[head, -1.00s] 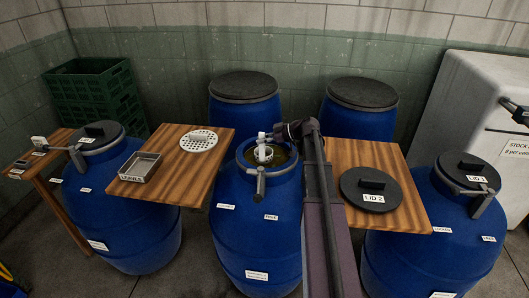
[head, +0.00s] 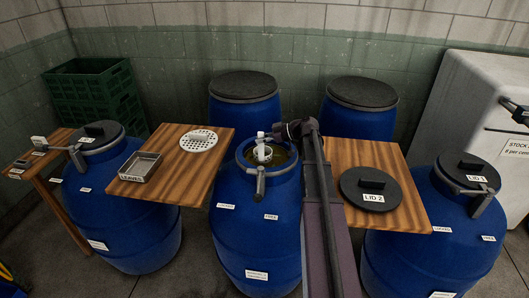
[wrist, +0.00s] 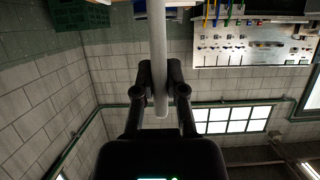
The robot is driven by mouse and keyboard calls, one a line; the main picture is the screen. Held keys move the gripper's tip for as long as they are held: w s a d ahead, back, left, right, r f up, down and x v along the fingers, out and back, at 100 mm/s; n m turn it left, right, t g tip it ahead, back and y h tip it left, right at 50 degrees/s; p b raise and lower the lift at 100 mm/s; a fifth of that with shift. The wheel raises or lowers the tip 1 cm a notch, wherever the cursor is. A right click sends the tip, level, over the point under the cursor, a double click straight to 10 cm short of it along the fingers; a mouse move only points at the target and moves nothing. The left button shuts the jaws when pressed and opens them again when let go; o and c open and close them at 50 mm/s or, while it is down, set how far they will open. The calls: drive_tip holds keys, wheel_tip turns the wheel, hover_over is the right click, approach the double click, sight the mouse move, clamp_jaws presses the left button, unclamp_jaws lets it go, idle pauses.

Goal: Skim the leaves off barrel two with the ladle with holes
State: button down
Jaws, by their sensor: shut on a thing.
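The middle blue barrel (head: 256,230) stands open, with brownish-yellow contents (head: 282,160) showing inside its rim. I cannot make out single leaves. My gripper (head: 274,136) is above the back of the opening. In the wrist view my gripper (wrist: 161,88) is shut on the pale, round handle of the ladle (wrist: 159,42). The ladle's small pale bowl (head: 263,154) is at the barrel mouth; I cannot tell its holes or how deep it sits. A grey metal tray (head: 140,167) labelled for leaves is on the left wooden board (head: 180,180).
A white perforated disc (head: 198,140) lies on the left board. Lid 2 (head: 371,190) lies on the right board (head: 365,158). Closed barrels stand at left (head: 125,215), right (head: 420,245) and behind. The barrel's lever clamp (head: 261,182) sticks out in front.

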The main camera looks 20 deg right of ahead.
drive_tip(key=shift+s+d, duration=0.55)
drive_tip(key=shift+d, duration=0.25)
drive_tip(key=shift+s+d, duration=0.5)
drive_tip(key=shift+d, duration=0.3)
drive_tip(key=shift+a, duration=0.1)
drive_tip(key=shift+w+a, duration=0.65)
drive_tip(key=shift+a, duration=0.25)
drive_tip(key=shift+w+a, duration=0.6)
drive_tip(key=shift+a, duration=0.25)
drive_tip(key=shift+s+d, duration=0.1)
drive_tip(key=shift+s+d, duration=0.6)
drive_tip(key=shift+d, duration=0.25)
drive_tip(key=shift+s+d, duration=0.55)
drive_tip(key=shift+d, duration=0.3)
drive_tip(key=shift+a, duration=0.1)
